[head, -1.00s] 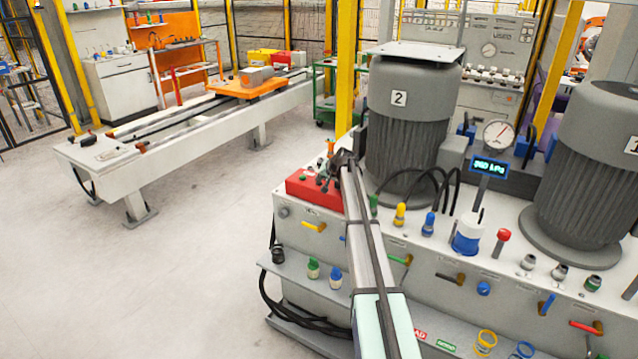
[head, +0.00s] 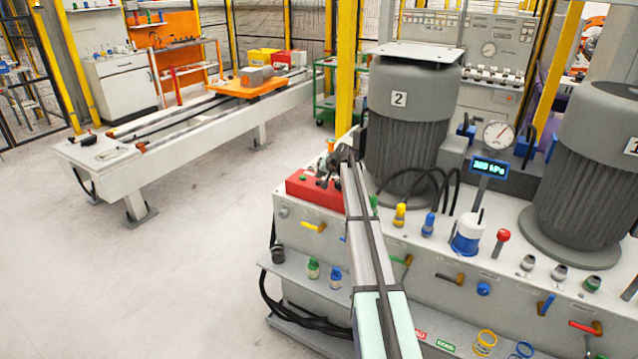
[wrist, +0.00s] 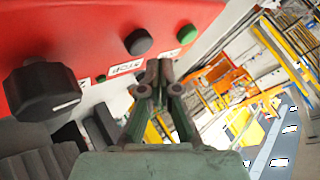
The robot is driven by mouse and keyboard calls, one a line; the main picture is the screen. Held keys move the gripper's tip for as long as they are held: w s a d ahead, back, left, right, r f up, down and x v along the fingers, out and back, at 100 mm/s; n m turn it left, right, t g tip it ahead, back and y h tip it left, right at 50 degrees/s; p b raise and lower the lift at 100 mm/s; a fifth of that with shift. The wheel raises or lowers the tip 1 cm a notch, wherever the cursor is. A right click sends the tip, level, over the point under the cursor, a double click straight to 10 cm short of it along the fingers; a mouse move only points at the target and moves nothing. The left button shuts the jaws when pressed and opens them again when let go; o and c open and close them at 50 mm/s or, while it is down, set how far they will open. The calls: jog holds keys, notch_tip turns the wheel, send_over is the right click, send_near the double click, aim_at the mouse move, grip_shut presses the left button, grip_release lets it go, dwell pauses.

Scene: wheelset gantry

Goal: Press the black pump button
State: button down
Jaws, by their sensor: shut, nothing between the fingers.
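A red control box (head: 312,190) sits on the near left corner of the grey pump unit (head: 310,222). In the wrist view, the red face (wrist: 85,30) carries a small round black button (wrist: 138,42), a green button (wrist: 187,34) beside it, and a large black knob (wrist: 40,92) at the left. My gripper (wrist: 160,66) is shut and empty. Its tips lie just below and right of the black button in that view; I cannot tell whether they touch it. In the head view, my gripper (head: 344,154) is at the box's right back edge, and my arm hides part of the box.
Behind the box stand a ribbed grey motor marked 2 (head: 413,115) and a yellow post (head: 346,70). A gauge (head: 497,134), a digital display (head: 489,167) and several coloured valves lie to the right. The floor at left (head: 190,250) is clear.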

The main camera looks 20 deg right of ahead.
aim_at(320, 182)
jog(key=shift+r+p, duration=0.6)
jog(key=shift+r, duration=1.8)
jog(key=shift+f, duration=0.1)
jog(key=s+a+f+n+g, duration=0.1)
jog(key=s+a+f+g, duration=0.1)
jog(key=s+a+f, duration=0.75)
jog(key=s+a+f+n+g, duration=0.2)
jog(key=s+a+f, duration=0.45)
jog(key=s, duration=0.65)
jog(key=s+a+f+n+g, duration=0.1)
jog(key=s+a+f+g, duration=0.1)
jog(key=s+a+f, duration=0.65)
jog(key=s+a+f+n+g+h, duration=0.1)
jog(key=s+a+g, duration=0.15)
jog(key=s, duration=0.95)
jog(key=s+a+f+n+g+h, duration=0.15)
jog(key=s+a, duration=0.25)
jog(key=s, duration=0.8)
jog(key=s+f+g, duration=0.3)
jog(key=s+f, duration=0.6)
jog(key=s, duration=0.4)
jog(key=s+f+g, duration=0.2)
jog(key=s+f, duration=0.7)
jog(key=s, duration=0.5)
jog(key=shift+s+d+f+g, duration=0.15)
jog(key=shift+s+d+g, duration=0.05)
jog(key=shift+d+g, duration=0.2)
